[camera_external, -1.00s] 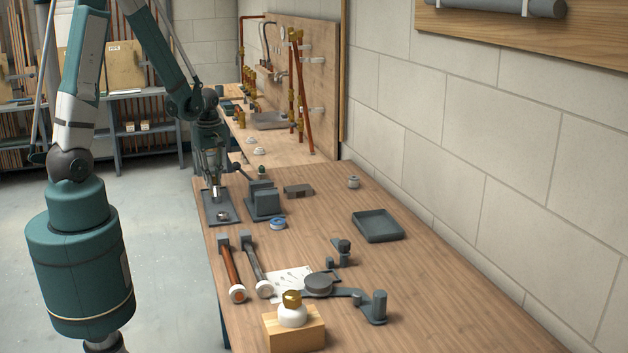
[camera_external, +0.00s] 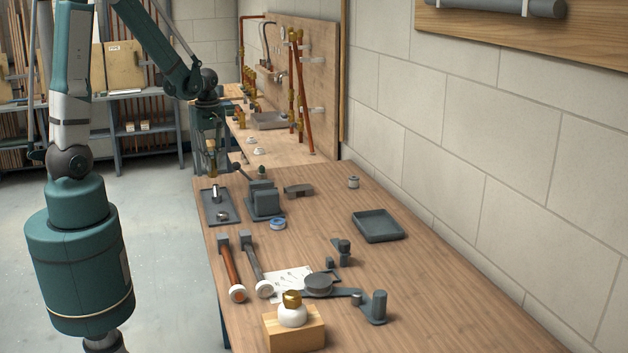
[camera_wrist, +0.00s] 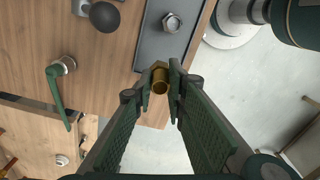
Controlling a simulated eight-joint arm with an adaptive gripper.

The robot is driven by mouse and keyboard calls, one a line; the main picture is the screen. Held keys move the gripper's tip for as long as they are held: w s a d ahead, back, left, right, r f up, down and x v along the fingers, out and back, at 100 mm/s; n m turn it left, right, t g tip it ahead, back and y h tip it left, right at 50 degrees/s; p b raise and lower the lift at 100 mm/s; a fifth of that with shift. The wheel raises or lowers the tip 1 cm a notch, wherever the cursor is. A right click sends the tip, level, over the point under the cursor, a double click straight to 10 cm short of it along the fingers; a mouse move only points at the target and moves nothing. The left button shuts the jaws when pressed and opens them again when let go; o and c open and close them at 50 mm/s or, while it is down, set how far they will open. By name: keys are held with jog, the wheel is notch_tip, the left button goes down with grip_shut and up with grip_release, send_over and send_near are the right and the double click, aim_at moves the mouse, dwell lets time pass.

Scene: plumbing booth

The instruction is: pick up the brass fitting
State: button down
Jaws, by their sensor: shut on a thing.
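The brass fitting (camera_wrist: 160,79) is between the fingertips of my gripper (camera_wrist: 161,84) in the wrist view, with its hollow round end facing the camera. In the external view, the brass fitting (camera_external: 212,171) is a small gold spot at the tip of my gripper (camera_external: 212,169). My gripper is shut on it and holds it above the back end of the dark tray (camera_external: 208,207). The same tray (camera_wrist: 152,45) shows behind the fitting in the wrist view. Its exact height above the tray is hard to tell.
Metal fittings (camera_external: 222,216) stand on the tray. A dark vise (camera_external: 264,201) is just right of it. A green-handled valve (camera_wrist: 62,68) is left in the wrist view. The right bench is mostly clear.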

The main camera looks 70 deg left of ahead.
jog(key=shift+r, duration=1.5)
